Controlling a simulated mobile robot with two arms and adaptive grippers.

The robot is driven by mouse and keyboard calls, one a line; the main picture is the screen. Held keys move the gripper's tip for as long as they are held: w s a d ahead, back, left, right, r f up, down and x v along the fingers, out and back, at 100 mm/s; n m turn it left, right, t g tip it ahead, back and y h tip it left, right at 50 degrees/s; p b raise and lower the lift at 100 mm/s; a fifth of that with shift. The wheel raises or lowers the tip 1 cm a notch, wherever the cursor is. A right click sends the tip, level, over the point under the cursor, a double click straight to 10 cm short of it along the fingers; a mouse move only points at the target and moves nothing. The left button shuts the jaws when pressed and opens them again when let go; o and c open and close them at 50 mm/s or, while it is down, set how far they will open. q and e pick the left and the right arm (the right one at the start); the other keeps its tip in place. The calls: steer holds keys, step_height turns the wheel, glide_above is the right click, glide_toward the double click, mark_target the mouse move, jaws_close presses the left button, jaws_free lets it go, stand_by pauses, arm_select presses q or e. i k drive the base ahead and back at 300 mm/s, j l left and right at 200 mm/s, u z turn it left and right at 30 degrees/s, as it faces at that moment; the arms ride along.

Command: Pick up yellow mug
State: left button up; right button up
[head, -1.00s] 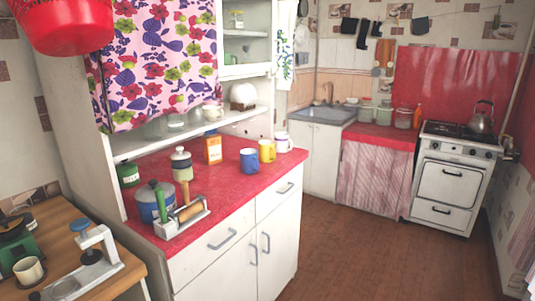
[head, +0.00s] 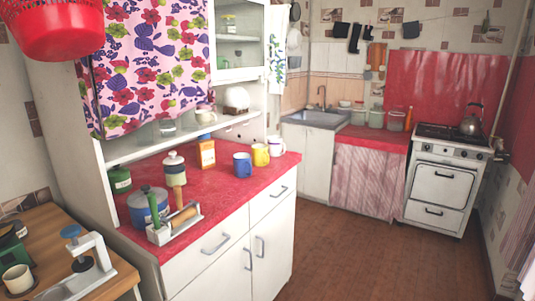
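The yellow mug (head: 261,155) stands upright on the red top of the white cupboard (head: 212,187). It is between a blue mug (head: 242,165) on its left and a white mug (head: 277,146) on its right. The blue mug overlaps its left edge a little. Neither of my grippers shows in the head view.
Left of the mugs stand an orange box (head: 207,153), a lidded jar (head: 174,170), a blue pot (head: 147,205) and a utensil holder (head: 175,226). A wooden table (head: 48,223) is at the left. The brown floor (head: 345,250) is clear toward the stove (head: 442,185).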

mark_target(260, 157)
steer(key=i+l+u, duration=0.25)
steer(key=i, duration=0.45)
steer(key=i+l+u, duration=0.25)
steer(key=i+l, duration=0.35)
